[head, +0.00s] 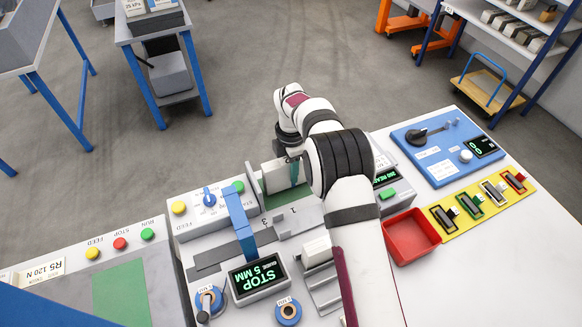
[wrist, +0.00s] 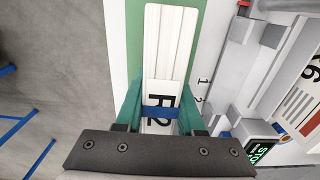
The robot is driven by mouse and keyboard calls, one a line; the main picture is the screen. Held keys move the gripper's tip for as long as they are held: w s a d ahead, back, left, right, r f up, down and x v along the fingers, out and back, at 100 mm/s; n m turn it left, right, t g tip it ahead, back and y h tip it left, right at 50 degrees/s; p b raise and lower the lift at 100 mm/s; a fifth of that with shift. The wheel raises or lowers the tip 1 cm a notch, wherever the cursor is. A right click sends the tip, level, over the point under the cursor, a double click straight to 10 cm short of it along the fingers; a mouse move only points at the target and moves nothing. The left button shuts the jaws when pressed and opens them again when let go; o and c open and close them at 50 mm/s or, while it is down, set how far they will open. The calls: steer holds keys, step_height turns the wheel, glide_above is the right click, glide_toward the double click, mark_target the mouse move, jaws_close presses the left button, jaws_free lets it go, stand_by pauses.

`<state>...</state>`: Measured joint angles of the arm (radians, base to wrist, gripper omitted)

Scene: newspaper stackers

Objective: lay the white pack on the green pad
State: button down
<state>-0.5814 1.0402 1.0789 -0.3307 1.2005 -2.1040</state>
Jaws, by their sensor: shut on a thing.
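The white pack (head: 276,179) is a pale block with a blue band and the mark R2, clear in the wrist view (wrist: 167,45). My gripper (head: 293,172) is shut on it, with one teal finger on each side in the wrist view (wrist: 160,108). A green surface (head: 274,199) shows just below the pack, and green edges (wrist: 134,35) show beside it in the wrist view. I cannot tell whether the pack touches it. Another green pad (head: 121,292) lies bare on the grey bench at lower left.
A blue bar (head: 240,220) stands just left of the pack, behind the STOP display (head: 258,276). A white block (head: 317,251) sits to the right of that display. A red tray (head: 411,236) and a yellow switch panel (head: 478,208) lie on the right.

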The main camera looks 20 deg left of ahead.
steer(key=shift+f, duration=0.45)
steer(key=shift+c, duration=2.2)
jaws_free()
step_height(320, 180, up, 16)
steer(key=s+d+r+m, duration=0.3)
steer(key=d+r+m, duration=0.35)
steer(key=d, duration=0.25)
steer(key=s+d+r+m+y, duration=0.1)
steer(key=s+d+m, duration=1.3)
steer(key=s+m, duration=0.35)
steer(key=s+d+f+m, duration=0.2)
steer(key=s+f+m, duration=0.2)
steer(key=s+m, duration=0.3)
steer(key=shift+s+d+y, duration=0.2)
steer(key=shift+s+y, duration=0.2)
steer(key=shift+s, duration=0.85)
